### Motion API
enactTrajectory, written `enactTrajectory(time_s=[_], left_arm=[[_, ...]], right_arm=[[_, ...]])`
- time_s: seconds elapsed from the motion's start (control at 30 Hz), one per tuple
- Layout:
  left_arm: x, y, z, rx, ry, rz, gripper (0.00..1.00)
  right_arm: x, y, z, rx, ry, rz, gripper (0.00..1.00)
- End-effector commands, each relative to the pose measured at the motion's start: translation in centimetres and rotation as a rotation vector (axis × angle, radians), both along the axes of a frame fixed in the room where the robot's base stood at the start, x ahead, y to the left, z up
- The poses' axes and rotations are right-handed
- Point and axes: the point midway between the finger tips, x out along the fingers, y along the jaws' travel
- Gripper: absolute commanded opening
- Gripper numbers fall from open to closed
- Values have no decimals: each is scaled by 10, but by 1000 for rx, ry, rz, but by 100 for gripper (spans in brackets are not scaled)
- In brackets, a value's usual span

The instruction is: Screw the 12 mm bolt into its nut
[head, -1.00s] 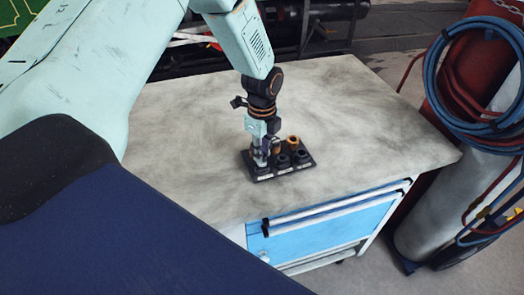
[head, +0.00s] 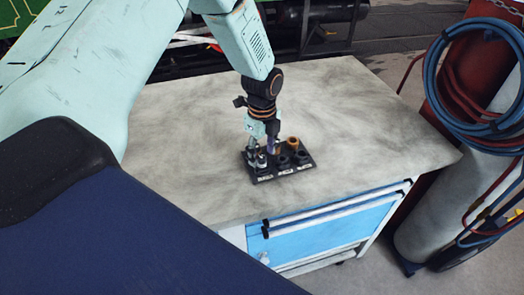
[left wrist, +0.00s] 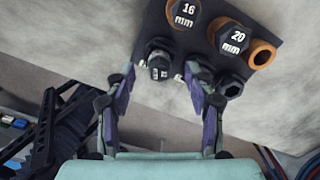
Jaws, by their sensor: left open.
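The 12 mm bolt (left wrist: 159,66) has a dark head with a partly readable 12 label. It stands at the front left of the black rack (head: 286,172), in line with two dark nuts (left wrist: 229,85). Its nut is hidden beneath it, and I cannot tell how far the threads are engaged. My left gripper (head: 263,152) is above that end of the rack. In the left wrist view its purple-padded fingers (left wrist: 163,78) are spread, one on each side of the bolt, with gaps to it. My right gripper is not in view.
The 16 mm bolt (left wrist: 184,13) and the 20 mm bolt (left wrist: 232,39) stand close by, beside an orange-brown ring (left wrist: 262,54). The grey worktop (head: 190,135) around the rack is clear. A gas cylinder with blue hoses (head: 475,75) stands right of the cabinet.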

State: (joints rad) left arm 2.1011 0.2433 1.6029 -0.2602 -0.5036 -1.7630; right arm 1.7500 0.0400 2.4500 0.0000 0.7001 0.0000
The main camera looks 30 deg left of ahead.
Motion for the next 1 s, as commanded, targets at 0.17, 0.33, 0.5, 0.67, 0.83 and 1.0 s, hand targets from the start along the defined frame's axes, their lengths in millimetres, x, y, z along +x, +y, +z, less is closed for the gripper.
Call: enactTrajectory(time_s=[0.17, 0.33, 0.5, 0.67, 0.83, 1.0], left_arm=[[0, 0, 1, 0, 0, 0, 54], [0, 0, 11, 0, -1, 0, 54], [0, 0, 22, 0, -1, 0, 54], [0, 0, 31, 0, -1, 1, 54], [0, 0, 41, 0, -1, 1, 54], [0, 0, 50, 0, 0, 1, 54]], right_arm=[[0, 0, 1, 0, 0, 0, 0], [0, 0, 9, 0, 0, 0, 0], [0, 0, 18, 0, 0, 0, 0], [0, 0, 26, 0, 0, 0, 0], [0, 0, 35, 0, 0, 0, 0], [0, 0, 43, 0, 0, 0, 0]])
